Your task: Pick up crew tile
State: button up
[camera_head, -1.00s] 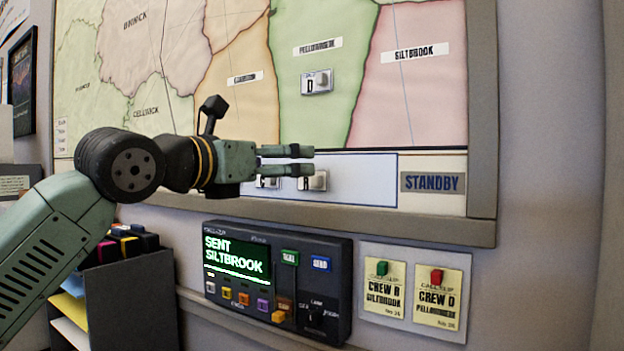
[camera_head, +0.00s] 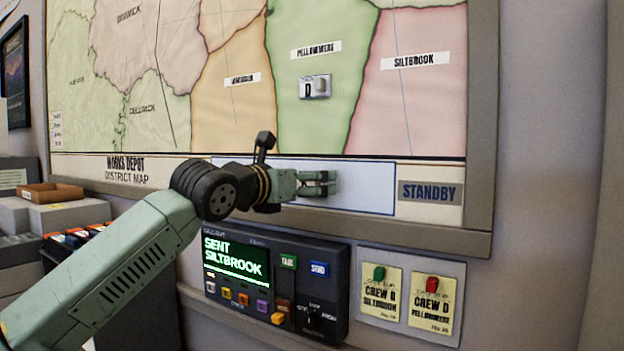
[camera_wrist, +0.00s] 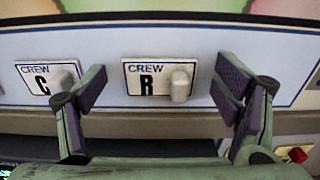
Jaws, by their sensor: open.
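The white crew tile R (camera_wrist: 140,82) has a raised grey knob (camera_wrist: 181,84) and sits on the pale standby strip of the board. My gripper (camera_wrist: 163,90) is open, with one finger on each side of tile R in the wrist view; I cannot tell whether they touch it. Crew tile C (camera_wrist: 42,80) is left of it, partly hidden by the left finger. In the head view my gripper (camera_head: 318,183) is at the standby strip (camera_head: 365,190) and largely hides these tiles. Crew tile D (camera_head: 314,87) sits higher up, on the green Pellowmere area.
The board frame (camera_head: 478,235) runs below and right of the strip. Under it is a dark console (camera_head: 330,270) reading SENT SILTBROOK. Right of that hang two yellow call slips, Siltbrook (camera_head: 380,300) and Pellowmere (camera_head: 432,304). Boxes (camera_head: 70,215) stand at lower left.

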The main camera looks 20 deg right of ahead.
jog(key=shift+c, duration=0.4)
jog(key=c, duration=1)
jog(key=shift+a+r+b, duration=0.1)
jog(key=shift+b, duration=0.3)
jog(key=r, duration=0.2)
jog(key=r+b, duration=0.1)
jog(key=r, duration=0.1)
jog(key=a+r+b, duration=0.1)
jog(key=r, duration=0.1)
jog(key=shift+s+r, duration=0.25)
jog(key=shift+s, duration=0.1)
jog(key=b+v, duration=0.2)
jog(key=v, duration=0.7)
jog(key=b+v, duration=0.3)
jog(key=v, duration=0.6)
jog(key=shift+s+a+f, duration=0.2)
jog(key=shift+s+a, duration=0.05)
